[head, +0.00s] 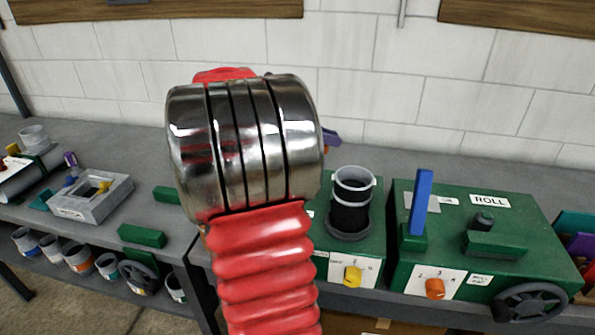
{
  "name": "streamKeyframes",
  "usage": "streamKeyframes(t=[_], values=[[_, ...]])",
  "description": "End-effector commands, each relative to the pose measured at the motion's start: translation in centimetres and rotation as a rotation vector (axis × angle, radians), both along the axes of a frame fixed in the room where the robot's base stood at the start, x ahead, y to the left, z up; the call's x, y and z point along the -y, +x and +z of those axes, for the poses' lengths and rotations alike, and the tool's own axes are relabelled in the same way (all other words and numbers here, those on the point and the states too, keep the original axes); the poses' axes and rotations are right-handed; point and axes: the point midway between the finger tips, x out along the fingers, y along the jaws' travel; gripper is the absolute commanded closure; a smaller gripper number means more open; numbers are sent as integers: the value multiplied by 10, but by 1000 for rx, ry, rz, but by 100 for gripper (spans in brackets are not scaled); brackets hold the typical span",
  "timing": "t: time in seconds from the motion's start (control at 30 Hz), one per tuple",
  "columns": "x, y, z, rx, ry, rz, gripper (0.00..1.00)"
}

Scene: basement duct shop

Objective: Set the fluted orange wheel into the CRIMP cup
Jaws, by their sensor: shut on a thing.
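My arm, with a red ribbed sleeve and a banded chrome joint, fills the middle of the head view. My gripper is hidden behind it, so its fingers and anything in them do not show. A small orange knob (435,288) sits on the front panel of the green ROLL machine (530,245); I cannot tell whether it is fluted. Several small cups, among them a white-and-orange one (78,258), hang in a row below the left bench edge. Their labels are too small to read, so I cannot tell which is CRIMP.
A green machine with a black cylinder (350,215) and a yellow knob (353,277) stands right of my arm. A blue lever (421,200) rises from the ROLL machine. A grey box (92,196) and green blocks (142,236) lie on the left bench. A purple piece (331,138) shows beside my arm.

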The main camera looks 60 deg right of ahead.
Motion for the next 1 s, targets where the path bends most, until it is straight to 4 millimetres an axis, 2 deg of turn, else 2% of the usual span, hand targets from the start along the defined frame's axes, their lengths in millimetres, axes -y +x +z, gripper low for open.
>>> streamKeyframes(t=[0.03,0.27,0.47,0.7,0.87,1.0], values=[[-1,24,-2,0,0,79,100],[-17,122,-14,0,0,422,100],[-51,206,-30,-2,1,718,100],[-115,292,-56,-2,3,1052,100],[-168,339,-76,-3,3,1261,100],[-220,372,-96,-2,4,1438,100]])
